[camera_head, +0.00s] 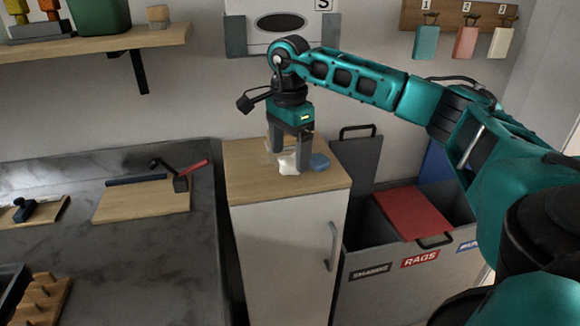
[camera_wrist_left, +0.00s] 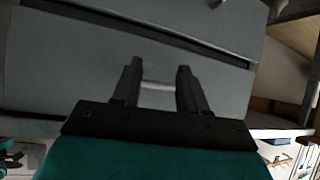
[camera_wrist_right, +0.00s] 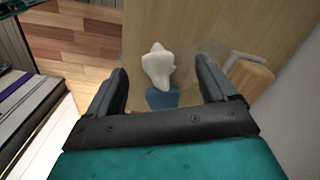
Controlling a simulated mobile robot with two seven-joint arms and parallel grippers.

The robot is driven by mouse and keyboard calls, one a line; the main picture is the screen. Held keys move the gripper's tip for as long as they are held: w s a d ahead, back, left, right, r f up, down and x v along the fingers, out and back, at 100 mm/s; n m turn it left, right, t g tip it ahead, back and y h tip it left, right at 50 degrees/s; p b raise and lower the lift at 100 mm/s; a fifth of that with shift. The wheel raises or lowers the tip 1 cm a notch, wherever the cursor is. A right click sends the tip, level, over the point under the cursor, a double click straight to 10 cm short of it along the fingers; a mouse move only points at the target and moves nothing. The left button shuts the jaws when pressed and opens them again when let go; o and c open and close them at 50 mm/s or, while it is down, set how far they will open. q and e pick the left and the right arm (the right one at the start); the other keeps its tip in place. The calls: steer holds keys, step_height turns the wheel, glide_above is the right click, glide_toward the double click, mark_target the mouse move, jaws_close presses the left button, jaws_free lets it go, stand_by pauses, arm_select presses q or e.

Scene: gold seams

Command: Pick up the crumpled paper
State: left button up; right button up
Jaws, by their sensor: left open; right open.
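The crumpled paper (camera_head: 288,164) is a small white lump on the wooden top of the cabinet in the head view. In the right wrist view the paper (camera_wrist_right: 158,68) lies between and beyond my fingertips. My right gripper (camera_head: 291,165) points down over it, open, with its fingers around the paper's place and part of the paper hidden. It also shows in the right wrist view (camera_wrist_right: 160,80). A blue object (camera_head: 319,162) lies close beside the paper. My left gripper (camera_wrist_left: 157,70) is open and empty in front of grey drawer fronts; it is not in the head view.
The cabinet top (camera_head: 250,185) is small. A pale see-through item with a wooden part (camera_wrist_right: 250,75) stands near the paper. Open bins with a red lid (camera_head: 412,212) stand at right. A hammer (camera_head: 180,180) lies on a board at left.

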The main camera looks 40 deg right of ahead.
mark_target(289, 155)
step_height(289, 155, down, 3)
steer(key=shift+f, duration=0.15)
steer(key=shift+c, duration=0.2)
steer(key=c, duration=1)
